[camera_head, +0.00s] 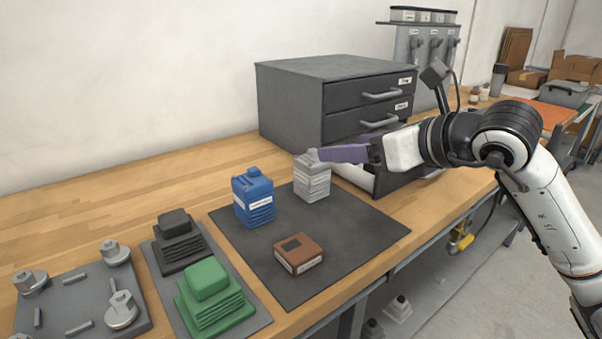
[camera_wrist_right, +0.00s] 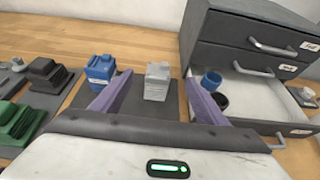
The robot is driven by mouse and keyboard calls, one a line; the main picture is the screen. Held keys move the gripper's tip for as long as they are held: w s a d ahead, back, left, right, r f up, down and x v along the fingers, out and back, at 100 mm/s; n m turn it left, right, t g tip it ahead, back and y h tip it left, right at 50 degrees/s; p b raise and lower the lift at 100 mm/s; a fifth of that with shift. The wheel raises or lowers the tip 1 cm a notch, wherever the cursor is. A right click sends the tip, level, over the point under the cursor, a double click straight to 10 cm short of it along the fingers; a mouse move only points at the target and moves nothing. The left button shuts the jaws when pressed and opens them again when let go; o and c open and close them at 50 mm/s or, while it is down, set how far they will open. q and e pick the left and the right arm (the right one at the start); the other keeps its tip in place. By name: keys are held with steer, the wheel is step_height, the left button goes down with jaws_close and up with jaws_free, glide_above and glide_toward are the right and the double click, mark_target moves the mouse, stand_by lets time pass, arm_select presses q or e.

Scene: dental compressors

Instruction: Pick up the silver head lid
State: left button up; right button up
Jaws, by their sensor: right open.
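A silver-grey ribbed block (camera_head: 312,180) with a small raised top and a pale label stands upright on the dark mat (camera_head: 354,234), in front of the drawer cabinet. I take it for the silver head lid. It also shows in the right wrist view (camera_wrist_right: 158,82), between and beyond the two purple fingers. My right gripper (camera_head: 325,154) comes in from the right, with its fingertips close to the block's top in the head view. In the wrist view the right gripper (camera_wrist_right: 158,98) is open and empty. I cannot tell whether a finger touches the block. My left gripper is not in view.
A blue ribbed block (camera_head: 254,198) stands left of the silver one; a brown box (camera_head: 299,254) lies in front. The grey cabinet (camera_head: 290,105) stands behind, its bottom drawer (camera_wrist_right: 240,118) open with cups inside. Black (camera_head: 179,243) and green (camera_head: 211,299) blocks sit left.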

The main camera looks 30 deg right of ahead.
mark_target(315, 159)
steer(key=x, duration=0.5)
steer(key=p+x, duration=0.1)
steer(key=x, duration=0.5)
steer(key=shift+w+f, duration=0.15)
steer(key=shift+f, duration=0.15)
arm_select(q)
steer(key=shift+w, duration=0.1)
arm_select(e)
steer(key=c, duration=1.2)
